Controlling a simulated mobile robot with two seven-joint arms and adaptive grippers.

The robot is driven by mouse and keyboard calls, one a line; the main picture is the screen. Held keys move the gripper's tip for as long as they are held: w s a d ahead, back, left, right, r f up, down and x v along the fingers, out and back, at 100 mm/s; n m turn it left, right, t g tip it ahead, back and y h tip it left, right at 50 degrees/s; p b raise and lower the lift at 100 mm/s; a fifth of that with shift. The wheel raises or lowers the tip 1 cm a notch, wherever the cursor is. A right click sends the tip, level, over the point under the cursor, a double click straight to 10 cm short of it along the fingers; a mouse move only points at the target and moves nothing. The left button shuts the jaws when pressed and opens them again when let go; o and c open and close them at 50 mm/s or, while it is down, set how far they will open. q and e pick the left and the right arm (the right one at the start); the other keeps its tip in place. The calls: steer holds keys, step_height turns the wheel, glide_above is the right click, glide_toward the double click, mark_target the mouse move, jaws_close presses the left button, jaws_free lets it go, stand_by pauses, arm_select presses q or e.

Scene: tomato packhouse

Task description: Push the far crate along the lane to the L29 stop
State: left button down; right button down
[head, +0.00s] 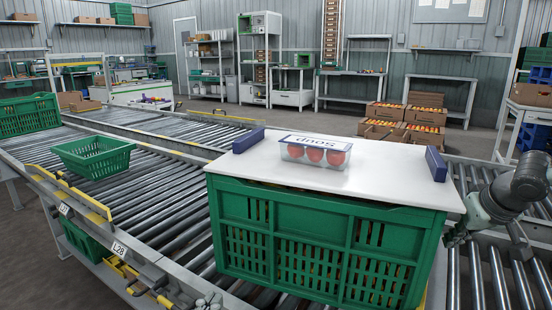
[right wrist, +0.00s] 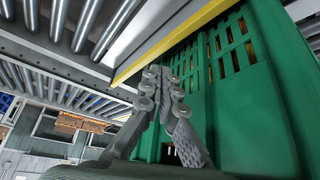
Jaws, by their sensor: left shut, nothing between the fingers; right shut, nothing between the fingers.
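A large green crate (head: 318,240) stands on the roller lane in the foreground, with a white board (head: 400,178) on top. A smaller, empty-looking green crate (head: 68,160) sits on the rollers further left. Another green crate (head: 28,117) is at the far left. My right gripper (head: 458,236) is shut and empty at the right side of the large crate. In the right wrist view its fingers (right wrist: 168,88) are close to the green wall; contact is unclear. I cannot see my left gripper.
A clear punnet of tomatoes (head: 316,153) sits on the white board between two blue end blocks. Yellow guides (head: 85,200) line the near rail. Rollers (head: 150,190) are bare between the small and large crates. Tomato boxes (head: 425,115) stand behind.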

stand_by(0.5)
steer(key=shift+s+d+p, duration=0.3)
steer(key=shift+d+p, duration=0.1)
steer(key=shift+d, duration=0.1)
steer(key=shift+s+d+p, duration=0.25)
steer(key=shift+d+p, duration=0.15)
steer(key=shift+d, duration=0.05)
steer(key=v, duration=1.2)
stand_by(0.7)
